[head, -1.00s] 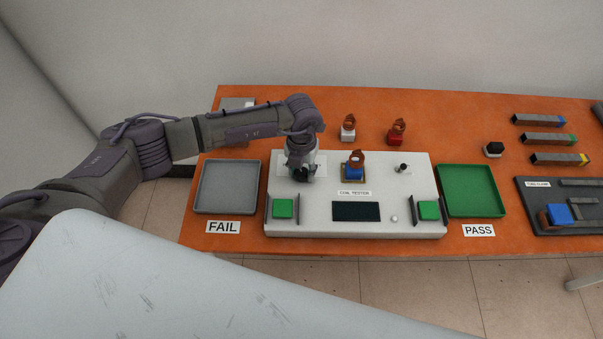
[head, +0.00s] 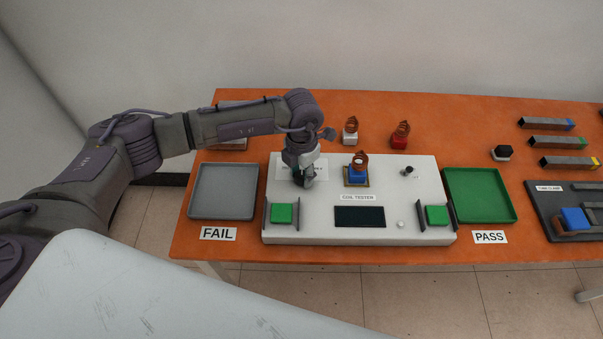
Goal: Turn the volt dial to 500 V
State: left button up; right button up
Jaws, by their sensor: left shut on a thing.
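The white coil tester (head: 390,236) stands on the orange table, with a dark display (head: 360,216) at its front. My left gripper (head: 306,184) points down over the tester's back left part, at the white dial label (head: 283,172). It is shut on the volt dial, which is mostly hidden by the fingers. The dial's setting and the label's numbers cannot be read. A blue coil (head: 358,170) with a copper top stands on the tester, right of the gripper. My right gripper is not in view.
A grey FAIL tray (head: 224,217) lies left of the tester and a green PASS tray (head: 480,216) right of it. A white coil (head: 350,135) and a red coil (head: 400,138) stand behind. A small black knob (head: 407,170) sits at the tester's back right.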

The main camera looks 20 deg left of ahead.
aim_at(302, 175)
pick_arm(q)
jog(key=o, duration=1.1)
jog(key=shift+w, duration=0.1)
jog(key=shift+o, duration=0.2)
jog(key=shift+r, duration=0.15)
notch_tip(302, 175, up, 12)
jog(key=shift+f, duration=0.2)
